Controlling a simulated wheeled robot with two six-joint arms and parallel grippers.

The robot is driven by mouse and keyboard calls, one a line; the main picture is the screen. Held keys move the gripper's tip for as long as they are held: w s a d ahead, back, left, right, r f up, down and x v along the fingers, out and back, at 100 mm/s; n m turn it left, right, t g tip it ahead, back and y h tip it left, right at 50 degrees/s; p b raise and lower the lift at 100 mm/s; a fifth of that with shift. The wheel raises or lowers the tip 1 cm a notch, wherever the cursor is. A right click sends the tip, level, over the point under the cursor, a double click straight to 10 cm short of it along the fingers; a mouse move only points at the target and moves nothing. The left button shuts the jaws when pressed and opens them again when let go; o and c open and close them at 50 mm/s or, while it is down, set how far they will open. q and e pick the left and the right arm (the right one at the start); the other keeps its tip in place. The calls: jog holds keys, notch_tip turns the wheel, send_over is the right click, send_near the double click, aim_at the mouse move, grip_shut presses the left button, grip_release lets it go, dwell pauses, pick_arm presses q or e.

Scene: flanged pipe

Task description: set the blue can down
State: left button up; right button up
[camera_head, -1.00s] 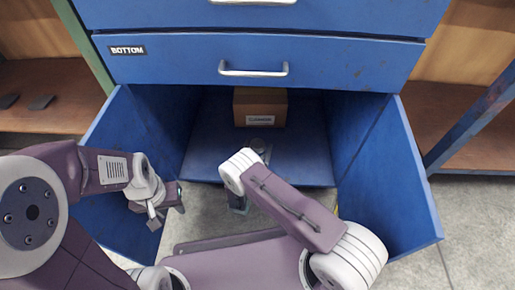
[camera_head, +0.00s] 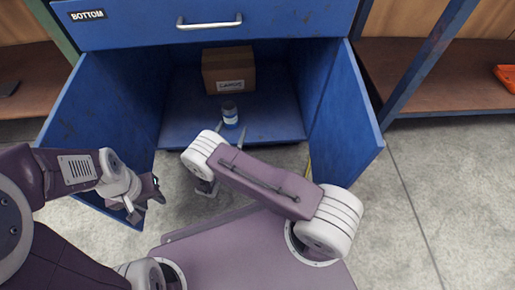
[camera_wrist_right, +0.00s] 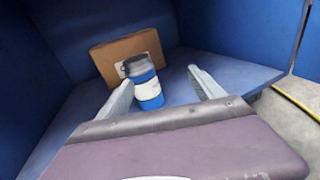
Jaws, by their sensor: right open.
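The blue can (camera_head: 230,116) stands upright on the cabinet's lower shelf (camera_head: 280,118), in front of a cardboard box. It has a grey top and a pale label, and it also shows in the right wrist view (camera_wrist_right: 145,82). My right gripper (camera_wrist_right: 165,88) is open in the wrist view, its two fingers apart. The can stands beyond and between the fingers, closer to the left one; I cannot tell whether that finger touches it. My left gripper (camera_head: 145,200) is beside the left cabinet door, empty; its jaw opening is unclear.
The cardboard box (camera_head: 229,70) is at the back of the shelf. The blue doors, left (camera_head: 85,125) and right (camera_head: 347,125), stand open on both sides. A drawer marked BOTTOM (camera_head: 200,22) is above. An orange object (camera_head: 506,77) lies on a side shelf at the right.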

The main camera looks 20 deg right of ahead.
jog(key=s+d+r+m+g+h, duration=0.1)
jog(key=s+d+r+m+g, duration=0.1)
jog(key=s+d+m+g, duration=0.25)
jog(key=s+d+r+m+g+h, duration=0.25)
jog(key=d+m+g, duration=0.2)
jog(key=d, duration=0.25)
jog(key=s+d+r+m+g+y, duration=0.25)
jog(key=s+m+g+y, duration=0.45)
jog(key=s, duration=0.5)
jog(key=s+a+r+m+t+y, duration=0.3)
jog(key=s+a+r+m+y, duration=0.2)
jog(key=m, duration=0.8)
jog(key=shift+a+y, duration=0.85)
jog(key=shift+a, duration=0.3)
